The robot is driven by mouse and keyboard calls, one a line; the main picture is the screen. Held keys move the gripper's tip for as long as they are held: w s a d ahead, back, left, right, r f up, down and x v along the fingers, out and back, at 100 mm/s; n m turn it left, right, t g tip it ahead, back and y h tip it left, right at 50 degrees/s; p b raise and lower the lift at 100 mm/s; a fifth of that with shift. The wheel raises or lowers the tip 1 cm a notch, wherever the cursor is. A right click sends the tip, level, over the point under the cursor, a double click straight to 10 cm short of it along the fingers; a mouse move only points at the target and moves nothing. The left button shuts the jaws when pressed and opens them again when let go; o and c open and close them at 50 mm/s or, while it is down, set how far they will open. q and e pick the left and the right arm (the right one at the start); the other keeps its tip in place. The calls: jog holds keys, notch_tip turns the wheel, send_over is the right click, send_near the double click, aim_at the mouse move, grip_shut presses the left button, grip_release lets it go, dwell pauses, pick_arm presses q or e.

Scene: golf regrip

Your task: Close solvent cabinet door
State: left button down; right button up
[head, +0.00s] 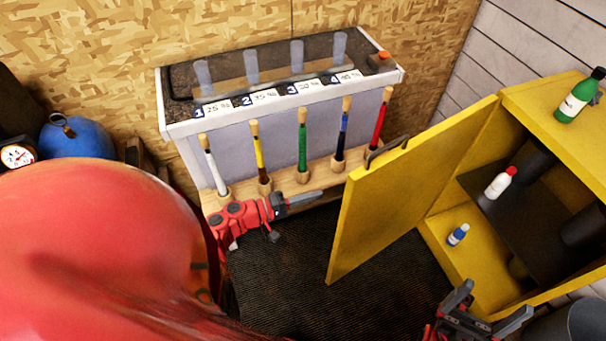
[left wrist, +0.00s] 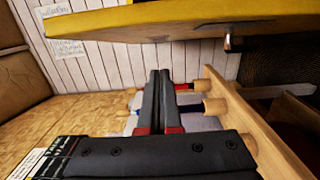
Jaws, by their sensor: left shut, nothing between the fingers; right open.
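The yellow solvent cabinet (head: 547,103) stands at the right in the head view. Its yellow door (head: 405,185) is swung wide open, with a dark handle (head: 388,150) near its top edge. My left gripper (head: 318,197) is shut and empty, left of the door and apart from it, in front of the club rack. In the left wrist view its closed fingers (left wrist: 159,85) point ahead, and a yellow panel (left wrist: 170,32) with a metal handle (left wrist: 233,40) spans the top. My right gripper (head: 495,302) is open at the lower right, below the cabinet opening.
A rack (head: 290,100) with labelled slots and several coloured grips stands at the back. Inside the cabinet are a white bottle with a red cap (head: 498,184) and a small blue bottle (head: 458,235). A green bottle (head: 577,98) stands on top. A dark mat (head: 290,280) covers the floor.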

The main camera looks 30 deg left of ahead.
pick_arm(q)
jog(key=w+d+p, duration=0.2)
jog(key=d, duration=0.4)
jog(key=shift+d, duration=0.25)
jog(key=shift+s+f, duration=0.1)
